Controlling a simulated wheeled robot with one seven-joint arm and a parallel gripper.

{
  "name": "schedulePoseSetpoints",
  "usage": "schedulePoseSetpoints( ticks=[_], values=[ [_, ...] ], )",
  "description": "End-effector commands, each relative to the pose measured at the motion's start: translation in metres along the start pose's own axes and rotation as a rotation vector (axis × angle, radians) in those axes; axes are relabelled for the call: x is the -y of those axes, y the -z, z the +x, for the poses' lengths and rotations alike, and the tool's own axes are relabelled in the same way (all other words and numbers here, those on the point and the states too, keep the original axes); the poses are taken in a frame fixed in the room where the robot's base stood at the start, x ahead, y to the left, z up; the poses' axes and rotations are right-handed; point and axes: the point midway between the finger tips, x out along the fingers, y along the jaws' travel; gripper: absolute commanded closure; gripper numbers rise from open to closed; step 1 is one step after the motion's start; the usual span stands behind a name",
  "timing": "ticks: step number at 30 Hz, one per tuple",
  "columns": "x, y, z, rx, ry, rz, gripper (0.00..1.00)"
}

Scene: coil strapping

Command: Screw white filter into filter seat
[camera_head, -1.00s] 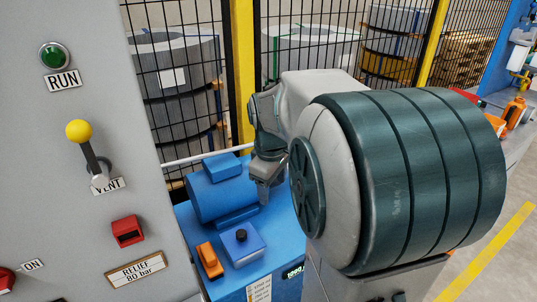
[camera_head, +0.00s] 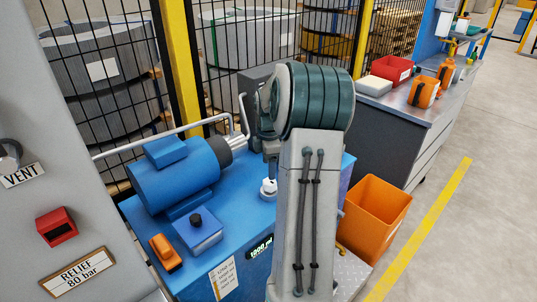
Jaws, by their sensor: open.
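A small white round part (camera_head: 268,188) stands on the blue power unit (camera_head: 205,258), close to the left side of my arm. It may be the white filter or its seat; I cannot tell which, nor whether any thread is engaged. My gripper (camera_head: 271,166) points down just above this part and is open. Its fingertips are small and partly hidden by my arm, so contact cannot be made out. No separate filter seat can be made out.
A blue motor (camera_head: 175,175), a blue box with a black knob (camera_head: 197,231) and an orange item (camera_head: 165,252) occupy the unit's left side. An orange bin (camera_head: 374,215) stands right of my arm. A workbench (camera_head: 400,108) holds red and orange items. Mesh fencing runs behind.

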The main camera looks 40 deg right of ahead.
Motion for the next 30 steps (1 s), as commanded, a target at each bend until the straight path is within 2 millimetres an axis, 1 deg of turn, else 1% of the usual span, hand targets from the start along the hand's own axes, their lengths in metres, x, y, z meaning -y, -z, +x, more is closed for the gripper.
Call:
schedulePoseSetpoints(
  ticks=[1,6,9,12,15,18,26,27,29,30],
  values=[
    [0.001,0.000,0.013,-0.001,0.004,0.000,0.37],
    [0.001,0.000,0.045,-0.001,0.003,0.002,0.37],
    [0.001,0.000,0.061,-0.001,0.002,0.001,0.37],
    [0.000,0.000,0.071,0.000,0.000,0.002,0.37],
    [0.000,0.000,0.079,-0.001,0.001,0.002,0.37],
    [0.000,0.000,0.082,0.000,0.000,0.003,0.37],
    [0.000,0.000,0.082,0.000,0.000,0.003,0.37],
    [0.000,0.000,0.082,0.000,0.000,0.003,0.48],
    [0.000,0.000,0.082,0.000,-0.001,0.003,0.65],
    [0.000,0.000,0.082,0.000,-0.001,0.003,0.76]
  ],
)
